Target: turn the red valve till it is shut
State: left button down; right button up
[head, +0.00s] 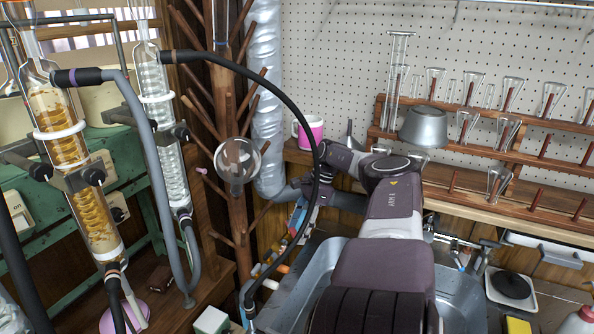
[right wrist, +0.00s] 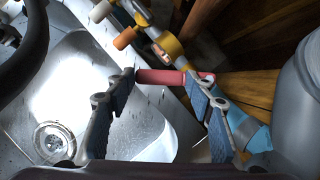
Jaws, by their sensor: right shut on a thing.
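The red valve (right wrist: 160,77) shows in the right wrist view as a red handle lying crosswise on a pipe assembly at the sink's edge. My right gripper (right wrist: 162,82) has its two blue-padded fingers at either end of this handle and is shut on it. In the head view my right arm reaches forward over the sink, and the right gripper (head: 300,192) is beside the silver duct, partly hidden by the black hose. I cannot make out the red handle clearly there. My left gripper is not in view.
Orange-handled valves (head: 283,268) sit along the pipe below the gripper. A black hose (head: 305,115) arches close by the wrist. A wooden peg stand (head: 240,215) and glass condensers (head: 75,170) stand left. The steel sink (right wrist: 85,65) is empty where visible.

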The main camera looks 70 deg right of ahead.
jog(key=o, duration=1.7)
jog(key=shift+r, duration=0.1)
jog(key=shift+r, duration=0.35)
notch_tip(320, 180, up, 9)
jog(key=shift+r, duration=0.1)
jog(key=shift+c, duration=0.6)
